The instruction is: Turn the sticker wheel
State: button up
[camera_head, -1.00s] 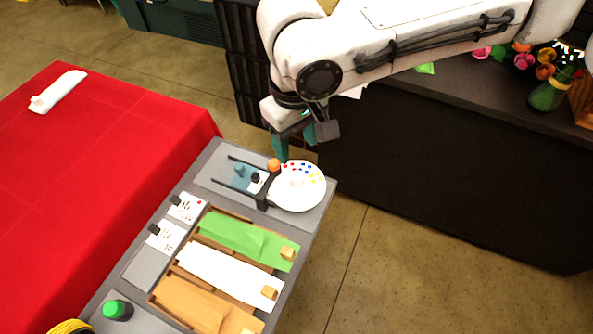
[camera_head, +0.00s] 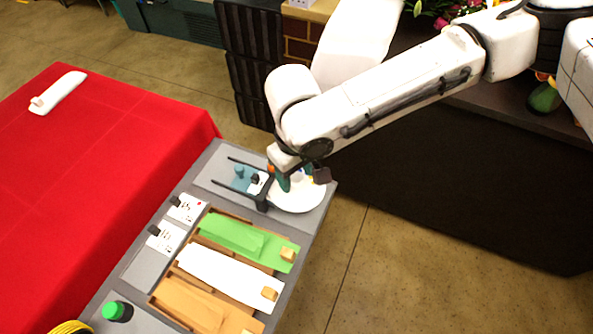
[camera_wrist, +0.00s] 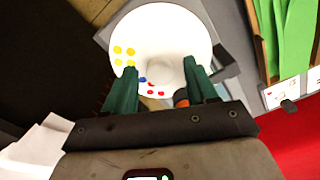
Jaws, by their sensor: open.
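The sticker wheel (camera_head: 303,197) is a white disc lying on the grey bench at its far right end. In the wrist view the wheel (camera_wrist: 178,38) carries yellow, red and blue dots, and a pale raised hub shows near its middle. My gripper (camera_head: 298,182) is over the wheel's far edge in the head view and hides part of it. In the wrist view my gripper (camera_wrist: 162,80) is open, its two green fingers apart with the dotted edge of the wheel between and beyond them. I cannot tell whether the fingers touch the wheel.
An orange knob (camera_wrist: 181,97) is close to one finger. A black-armed holder with blue pieces (camera_head: 243,178) stands beside the wheel. Green (camera_head: 240,236), white (camera_head: 225,273) and orange (camera_head: 195,303) sheets lie nearby. A red-covered table (camera_head: 95,180) is to the left, a dark counter (camera_head: 450,170) to the right.

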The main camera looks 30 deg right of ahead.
jog(key=shift+c, duration=0.3)
jog(key=c, duration=1)
